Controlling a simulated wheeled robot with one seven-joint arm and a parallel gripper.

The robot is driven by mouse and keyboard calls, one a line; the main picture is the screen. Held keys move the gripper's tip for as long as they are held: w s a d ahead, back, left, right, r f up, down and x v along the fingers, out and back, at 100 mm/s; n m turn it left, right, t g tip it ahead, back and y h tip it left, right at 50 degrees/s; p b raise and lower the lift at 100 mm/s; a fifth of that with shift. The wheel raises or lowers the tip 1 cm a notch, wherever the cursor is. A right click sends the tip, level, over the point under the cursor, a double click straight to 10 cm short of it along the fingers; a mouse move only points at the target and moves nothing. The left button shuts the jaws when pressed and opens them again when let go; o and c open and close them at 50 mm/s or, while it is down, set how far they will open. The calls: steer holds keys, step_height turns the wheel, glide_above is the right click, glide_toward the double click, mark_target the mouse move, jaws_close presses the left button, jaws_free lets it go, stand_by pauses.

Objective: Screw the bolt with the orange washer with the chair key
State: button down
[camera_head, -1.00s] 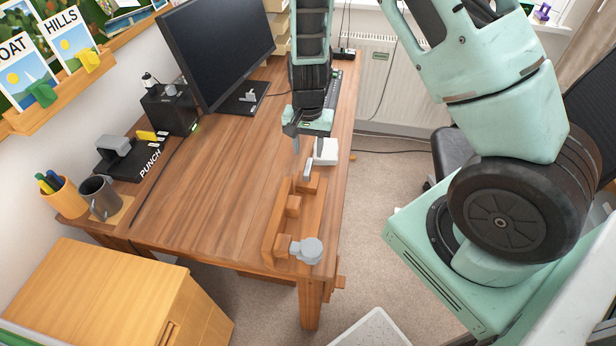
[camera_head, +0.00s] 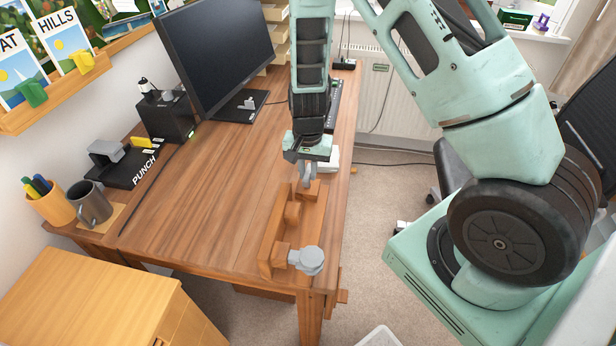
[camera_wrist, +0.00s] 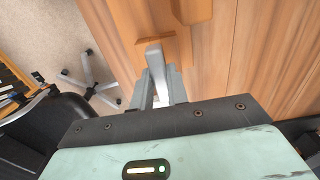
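My gripper (camera_head: 308,172) is low over the desk's right edge, at the far end of a wooden rack (camera_head: 272,236). In the wrist view, a grey bar (camera_wrist: 154,56), possibly the chair key, lies between or just beyond the two fingers (camera_wrist: 163,88). The fingers are close to its sides; I cannot tell whether they press on it. A grey rounded piece (camera_head: 312,261) sits at the rack's near end. I cannot make out a bolt with an orange washer in either view.
The monitor (camera_head: 225,50), a black hole punch (camera_head: 122,163) and a grey mug (camera_head: 91,203) stand at the desk's left side. A wooden cabinet (camera_head: 90,295) is at front left. The middle of the desk (camera_head: 205,210) is clear. A dark chair (camera_wrist: 60,138) is near.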

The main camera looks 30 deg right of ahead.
steer(key=shift+r+p, duration=2.75)
steer(key=shift+r, duration=0.3)
